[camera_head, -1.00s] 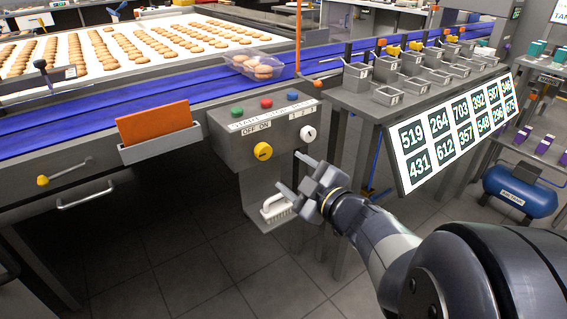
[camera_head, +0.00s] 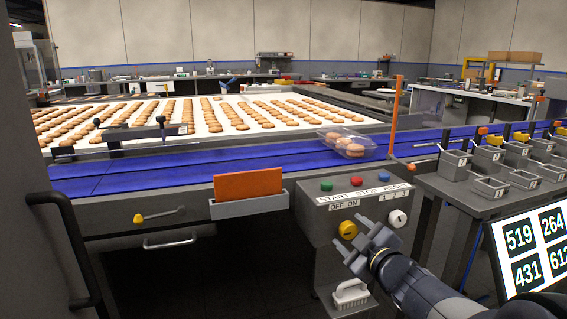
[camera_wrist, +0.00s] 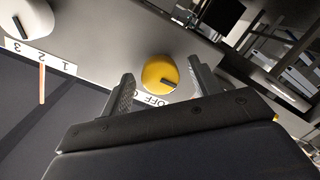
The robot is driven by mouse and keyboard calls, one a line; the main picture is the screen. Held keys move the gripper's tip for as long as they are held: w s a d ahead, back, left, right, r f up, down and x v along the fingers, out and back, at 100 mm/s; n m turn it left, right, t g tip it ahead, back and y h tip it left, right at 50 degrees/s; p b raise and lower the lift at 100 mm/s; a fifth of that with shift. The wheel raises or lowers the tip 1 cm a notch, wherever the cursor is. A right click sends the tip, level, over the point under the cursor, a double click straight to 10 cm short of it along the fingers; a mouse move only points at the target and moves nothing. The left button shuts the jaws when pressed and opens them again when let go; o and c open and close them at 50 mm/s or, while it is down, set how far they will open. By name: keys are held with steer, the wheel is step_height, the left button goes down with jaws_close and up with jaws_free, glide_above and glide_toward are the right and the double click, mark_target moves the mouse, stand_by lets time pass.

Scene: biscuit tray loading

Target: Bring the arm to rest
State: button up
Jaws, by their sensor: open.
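My gripper (camera_head: 362,246) is in front of the grey control box (camera_head: 312,228), close to the yellow OFF/ON knob (camera_head: 347,229). In the wrist view my gripper (camera_wrist: 162,88) has its two fingers spread wide apart, with nothing between them. The yellow knob (camera_wrist: 158,72) lies beyond the fingertips there. I cannot tell from the head view how far the fingertips are from it. The knob's dark pointer lies towards the ON/OFF label. My arm reaches in from the lower right.
A white 1-2-3 knob (camera_head: 397,218) and green, red and blue buttons sit on the box. A white brush (camera_head: 350,293) is below. Bins (camera_head: 489,187) and a number board (camera_head: 535,248) are at right.

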stand_by(0.3)
steer(key=shift+s+d+r, duration=0.1)
steer(key=shift+s+d, duration=0.15)
steer(key=shift+s, duration=0.3)
steer(key=p+v, duration=0.3)
steer(key=v, duration=0.7)
steer(key=b+x, duration=0.3)
steer(key=x, duration=0.8)
steer(key=shift+w+a, duration=0.1)
steer(key=shift+w, duration=0.05)
steer(key=shift+r+m+p, duration=0.15)
steer(key=shift+m+p, duration=0.7)
steer(key=shift+m, duration=0.15)
steer(key=m+y+p, duration=0.1)
steer(key=m+p, duration=0.2)
steer(key=m, duration=0.3)
steer(key=m+p, duration=0.1)
steer(key=m, duration=0.3)
steer(key=shift+f+m+y+p, duration=0.2)
steer(key=shift+m+y+p, duration=0.1)
steer(key=shift+m+p, duration=0.1)
steer(key=m+p, duration=0.1)
steer(key=m, duration=0.3)
steer(key=shift+v, duration=1.15)
